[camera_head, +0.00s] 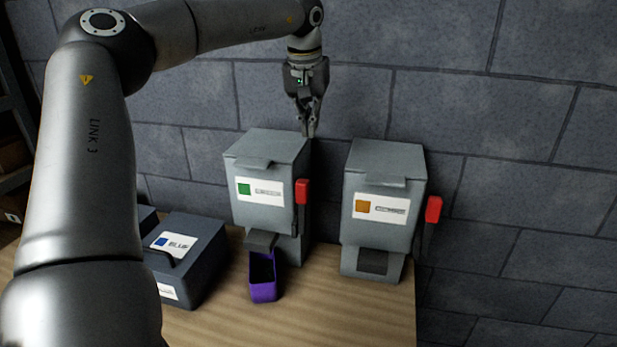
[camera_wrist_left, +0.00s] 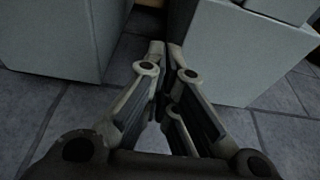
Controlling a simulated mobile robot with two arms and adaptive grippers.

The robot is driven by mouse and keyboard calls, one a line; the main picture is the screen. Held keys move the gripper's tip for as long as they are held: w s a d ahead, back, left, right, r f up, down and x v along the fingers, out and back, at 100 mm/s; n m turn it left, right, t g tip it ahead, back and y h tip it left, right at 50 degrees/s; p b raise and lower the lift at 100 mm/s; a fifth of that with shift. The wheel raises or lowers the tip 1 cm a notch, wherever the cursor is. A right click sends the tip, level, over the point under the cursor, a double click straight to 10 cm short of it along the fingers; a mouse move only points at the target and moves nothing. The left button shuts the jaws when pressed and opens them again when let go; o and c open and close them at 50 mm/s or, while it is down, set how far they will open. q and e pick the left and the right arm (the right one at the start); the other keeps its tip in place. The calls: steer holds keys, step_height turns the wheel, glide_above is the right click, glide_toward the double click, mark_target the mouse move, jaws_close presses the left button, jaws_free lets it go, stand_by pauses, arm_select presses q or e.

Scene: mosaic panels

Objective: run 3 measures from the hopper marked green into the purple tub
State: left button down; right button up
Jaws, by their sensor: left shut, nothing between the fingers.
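The green-marked hopper (camera_head: 262,190) is a grey box with a green square on its label. Its red-ended lever (camera_head: 302,192) is on its right side, with the red end up. The purple tub (camera_head: 263,291) stands on the table below this hopper's spout (camera_head: 261,241). The part of the tub's inside that shows looks dark; I cannot tell if it holds anything. My left gripper (camera_head: 310,131) is shut and empty, fingers pointing down, above the lever near the hopper's top right edge. It also shows in the left wrist view (camera_wrist_left: 166,48). My right gripper is not in view.
An orange-marked hopper (camera_head: 382,207) with its own red-ended lever (camera_head: 433,209) stands to the right. A dark box labelled BLUE (camera_head: 188,258) is to the left of the tub. The wooden table (camera_head: 340,318) is bare at the front right. A block wall is behind.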

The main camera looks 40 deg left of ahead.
arm_select(q)
steer(key=shift+f, duration=0.25)
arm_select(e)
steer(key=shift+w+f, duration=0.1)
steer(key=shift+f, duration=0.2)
arm_select(q)
steer(key=shift+s, duration=0.15)
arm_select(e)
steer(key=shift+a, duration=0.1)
arm_select(q)
steer(key=p+x, duration=0.3)
steer(key=x, duration=0.7)
steer(key=s+d+p, duration=0.1)
steer(key=s+d, duration=0.1)
steer(key=s, duration=0.1)
steer(key=shift+s+r+p, duration=0.15)
steer(key=shift+r+p, duration=0.05)
steer(key=shift+p, duration=0.15)
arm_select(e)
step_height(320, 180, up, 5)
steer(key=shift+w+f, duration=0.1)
arm_select(q)
steer(key=shift+f, duration=0.1)
